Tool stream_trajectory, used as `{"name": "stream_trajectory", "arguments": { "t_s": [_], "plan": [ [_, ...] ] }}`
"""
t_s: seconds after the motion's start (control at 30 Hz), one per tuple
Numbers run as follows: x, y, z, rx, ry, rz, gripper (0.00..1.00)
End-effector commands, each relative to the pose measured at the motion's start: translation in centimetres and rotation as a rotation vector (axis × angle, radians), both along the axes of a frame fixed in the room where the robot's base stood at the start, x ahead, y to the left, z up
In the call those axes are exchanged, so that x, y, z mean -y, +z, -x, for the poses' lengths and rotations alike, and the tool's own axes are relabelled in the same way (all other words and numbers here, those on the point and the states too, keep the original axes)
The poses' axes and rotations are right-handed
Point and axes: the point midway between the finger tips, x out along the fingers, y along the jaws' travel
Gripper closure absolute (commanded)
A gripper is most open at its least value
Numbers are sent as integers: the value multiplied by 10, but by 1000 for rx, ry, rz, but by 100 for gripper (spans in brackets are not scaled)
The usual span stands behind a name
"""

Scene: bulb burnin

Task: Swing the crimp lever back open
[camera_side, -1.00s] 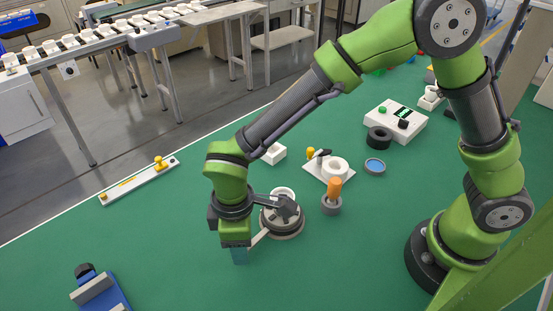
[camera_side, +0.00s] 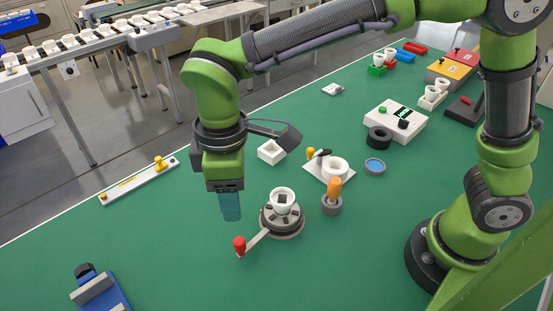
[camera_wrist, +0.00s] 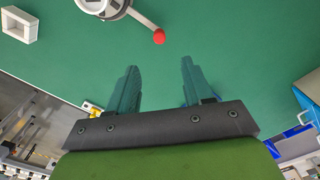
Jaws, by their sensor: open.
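The crimp fixture (camera_side: 283,222) is a round grey base with a white cup-like part (camera_side: 283,198) in its top. Its crimp lever (camera_side: 256,241) sticks out toward the lower left and ends in a red knob (camera_side: 239,245). The red knob also shows at the top of the wrist view (camera_wrist: 159,36), beyond the fingertips. My gripper (camera_side: 231,207) hangs above and slightly left of the knob, apart from it. In the wrist view its two fingers (camera_wrist: 158,75) are spread with nothing between them.
An orange-handled tool (camera_side: 334,190) stands in a grey holder right of the fixture. A white plate with a ring (camera_side: 335,168) and a white open box (camera_side: 271,151) lie behind. A blue fixture (camera_side: 100,292) is at the front left. The green table left of the lever is clear.

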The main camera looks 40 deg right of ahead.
Motion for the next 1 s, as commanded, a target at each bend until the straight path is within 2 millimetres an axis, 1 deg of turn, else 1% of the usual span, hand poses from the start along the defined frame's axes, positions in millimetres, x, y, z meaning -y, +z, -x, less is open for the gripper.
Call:
{"name": "stream_trajectory", "arguments": {
  "t_s": [0.03, 0.1, 0.2, 0.3, 0.67, 0.7, 0.77, 0.87, 0.97, 1.0],
  "plan": [
    [0, 9, 0, 2, -1, -2, 49],
    [0, 17, 0, 1, 0, -1, 49],
    [0, 26, 0, 1, -1, -1, 49],
    [0, 30, 0, 0, 0, 0, 49],
    [0, 30, -1, 5, -14, -3, 49],
    [-2, 28, -2, 9, -29, -11, 49],
    [1, 18, 2, 1, -64, -18, 49],
    [23, 19, 6, 25, -176, -55, 49],
    [59, 27, 8, 68, -335, -113, 49],
    [75, 31, 9, 88, -402, -140, 49]
  ]
}}
